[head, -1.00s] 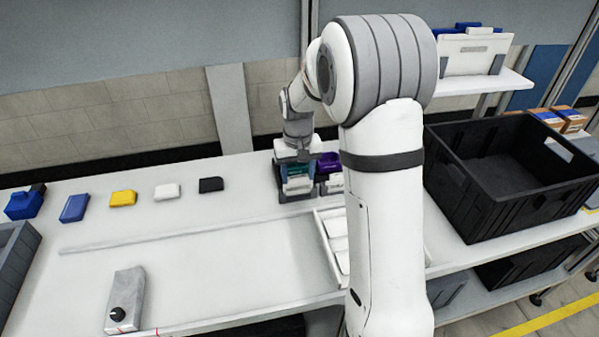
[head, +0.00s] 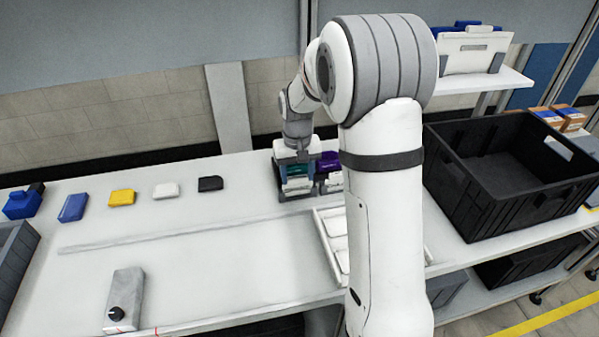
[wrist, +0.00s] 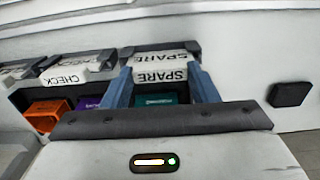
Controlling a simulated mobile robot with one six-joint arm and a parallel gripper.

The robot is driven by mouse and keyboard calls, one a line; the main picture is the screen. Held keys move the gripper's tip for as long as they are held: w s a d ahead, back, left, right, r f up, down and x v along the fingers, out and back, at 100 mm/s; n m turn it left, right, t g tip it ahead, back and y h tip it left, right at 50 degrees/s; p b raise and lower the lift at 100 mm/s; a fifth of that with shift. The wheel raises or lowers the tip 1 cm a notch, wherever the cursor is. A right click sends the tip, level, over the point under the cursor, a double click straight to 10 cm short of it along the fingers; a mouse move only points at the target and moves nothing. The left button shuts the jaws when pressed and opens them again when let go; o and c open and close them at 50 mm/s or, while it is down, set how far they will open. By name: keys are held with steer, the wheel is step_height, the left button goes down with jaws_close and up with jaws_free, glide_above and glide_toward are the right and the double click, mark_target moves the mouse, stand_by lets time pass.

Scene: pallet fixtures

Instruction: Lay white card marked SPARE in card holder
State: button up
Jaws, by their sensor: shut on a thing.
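The two are very close; I cannot tell whether the held card touches the holder. A teal bin (wrist: 155,99) shows below the card. In the head view my gripper (head: 297,168) is over the dark rack at the back of the table, and the card's details are too small to tell.
Left of the card are a holder with a white CHECK face (wrist: 62,78), an orange bin (wrist: 47,113) and a purple bin (wrist: 87,102). A black crate (head: 510,180) stands right of my arm. A white tray (head: 325,235) lies in front. The table's middle left is clear.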

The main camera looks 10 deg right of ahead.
mark_target(298, 177)
steer(key=shift+f+b, duration=0.3)
steer(key=shift+f, duration=0.2)
stand_by(0.4)
steer(key=o, duration=1)
steer(key=shift+o, duration=0.2)
steer(key=shift+r, duration=0.1)
step_height(298, 177, up, 8)
steer(key=shift+f, duration=0.2)
